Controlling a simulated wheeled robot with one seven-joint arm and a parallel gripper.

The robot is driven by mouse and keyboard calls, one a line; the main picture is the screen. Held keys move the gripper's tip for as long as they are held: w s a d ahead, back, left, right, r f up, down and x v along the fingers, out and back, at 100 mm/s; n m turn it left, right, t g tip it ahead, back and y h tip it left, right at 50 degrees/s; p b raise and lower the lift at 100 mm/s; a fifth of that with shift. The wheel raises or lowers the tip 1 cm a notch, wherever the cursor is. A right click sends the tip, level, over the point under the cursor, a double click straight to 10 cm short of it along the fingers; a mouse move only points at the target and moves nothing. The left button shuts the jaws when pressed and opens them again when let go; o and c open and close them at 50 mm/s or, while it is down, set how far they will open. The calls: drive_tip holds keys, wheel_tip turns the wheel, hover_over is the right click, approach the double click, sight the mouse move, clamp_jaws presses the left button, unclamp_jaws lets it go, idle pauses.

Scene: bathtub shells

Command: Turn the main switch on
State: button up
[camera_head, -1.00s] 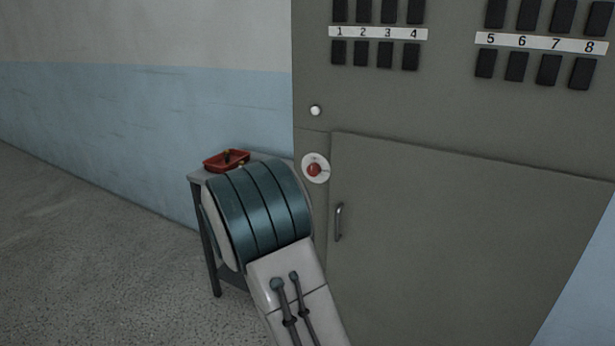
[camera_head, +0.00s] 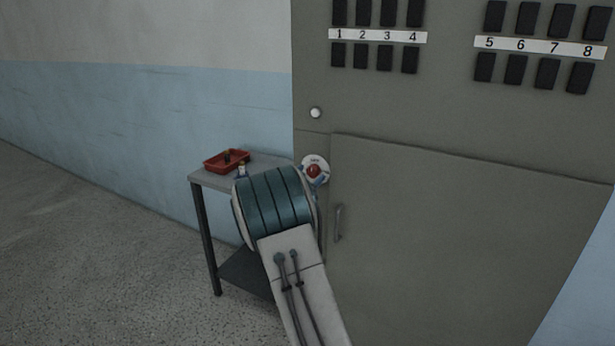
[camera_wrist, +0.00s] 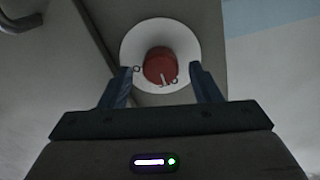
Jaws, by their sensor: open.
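The main switch is a red knob (camera_head: 313,171) on a round white plate, low on the left side of the grey cabinet. In the wrist view the red knob (camera_wrist: 160,66) has a pale mark at its lower edge, and the white plate (camera_wrist: 185,45) surrounds it. My gripper (camera_wrist: 163,80) is open, with one blue finger at each side below the knob. In the head view my gripper's fingertips (camera_head: 318,180) show at the plate's lower edge, and my wrist hides the rest. I cannot tell whether the fingers touch the knob.
The grey cabinet (camera_head: 450,130) has a door with a handle (camera_head: 339,223), a small white button (camera_head: 316,113) above the knob and rows of black switches numbered 1 to 8. A small table (camera_head: 205,180) with a red tray (camera_head: 227,161) stands at left. The floor at left is clear.

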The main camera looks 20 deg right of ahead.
drive_tip(key=c, duration=1)
